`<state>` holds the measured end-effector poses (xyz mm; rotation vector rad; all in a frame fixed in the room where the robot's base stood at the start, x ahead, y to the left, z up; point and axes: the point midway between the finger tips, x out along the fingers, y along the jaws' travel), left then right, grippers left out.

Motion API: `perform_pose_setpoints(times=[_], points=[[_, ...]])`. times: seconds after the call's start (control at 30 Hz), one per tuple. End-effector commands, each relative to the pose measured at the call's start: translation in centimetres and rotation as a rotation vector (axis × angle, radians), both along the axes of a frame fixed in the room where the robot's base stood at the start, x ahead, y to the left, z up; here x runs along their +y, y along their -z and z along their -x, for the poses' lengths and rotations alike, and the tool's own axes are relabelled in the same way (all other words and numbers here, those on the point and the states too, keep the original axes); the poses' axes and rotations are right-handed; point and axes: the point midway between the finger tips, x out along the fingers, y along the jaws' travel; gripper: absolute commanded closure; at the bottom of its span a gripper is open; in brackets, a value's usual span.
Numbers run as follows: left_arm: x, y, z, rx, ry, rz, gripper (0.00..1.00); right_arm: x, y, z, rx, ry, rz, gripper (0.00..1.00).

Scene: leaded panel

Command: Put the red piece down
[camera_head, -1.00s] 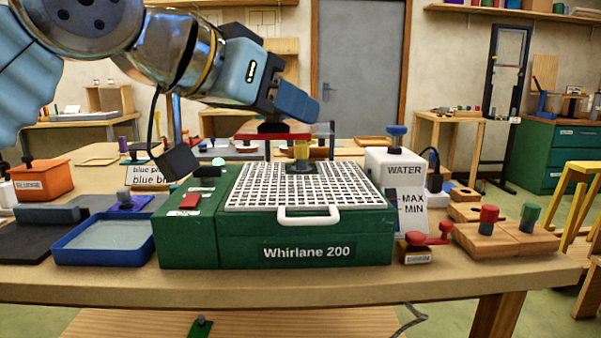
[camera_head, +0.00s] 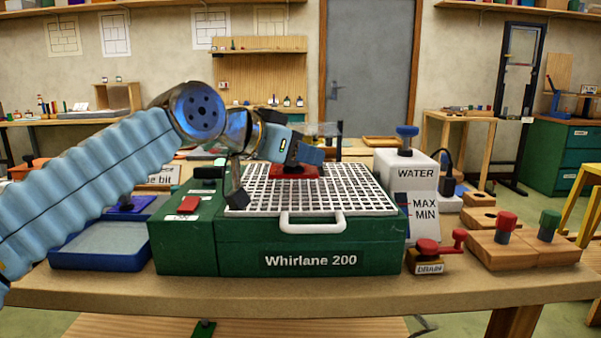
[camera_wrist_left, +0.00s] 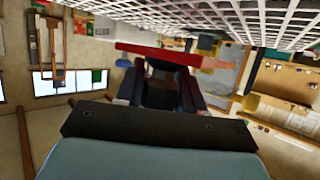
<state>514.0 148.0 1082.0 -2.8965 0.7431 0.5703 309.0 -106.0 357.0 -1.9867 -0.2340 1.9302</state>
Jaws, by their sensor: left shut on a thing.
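My left gripper (camera_head: 298,162) is shut on the red piece (camera_head: 292,174), a flat red plate. It is low over the white grid (camera_head: 330,200) on top of the green Whirlane 200 machine (camera_head: 310,259). In the left wrist view the red piece (camera_wrist_left: 158,53) lies across the gripper's fingers (camera_wrist_left: 160,90), and the white grid (camera_wrist_left: 240,18) shows at the top. I cannot tell whether the piece touches the grid. The gripper and piece hide the middle of the grid's far part. My right gripper is not in view.
A white water tank (camera_head: 404,168) stands right of the machine, with a red drain valve (camera_head: 428,247) in front. Wooden blocks with red and green knobs (camera_head: 507,222) are farther right. A blue tray (camera_head: 105,245) stands at the left. The grid's front part is clear.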

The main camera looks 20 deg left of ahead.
Motion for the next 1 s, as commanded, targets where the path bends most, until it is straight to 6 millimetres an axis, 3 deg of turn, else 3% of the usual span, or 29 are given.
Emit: perform_pose_setpoints(times=[0.2,0.6,0.63,0.77,1.0], points=[[0.1,3.2,-0.4,0.001,-0.001,-0.001,0.89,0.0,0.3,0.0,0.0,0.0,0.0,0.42],[0.1,3.9,-0.4,-0.001,-0.001,0.0,0.89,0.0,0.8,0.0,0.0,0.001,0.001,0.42],[0.1,3.8,-0.4,0.0,-0.001,0.0,0.6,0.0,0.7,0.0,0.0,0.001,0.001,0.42],[0.1,3.8,-0.4,0.001,-0.001,-0.001,0.4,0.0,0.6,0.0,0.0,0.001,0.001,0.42],[0.1,3.7,-0.4,0.001,-0.001,-0.001,0.37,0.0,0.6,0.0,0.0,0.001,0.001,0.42]])
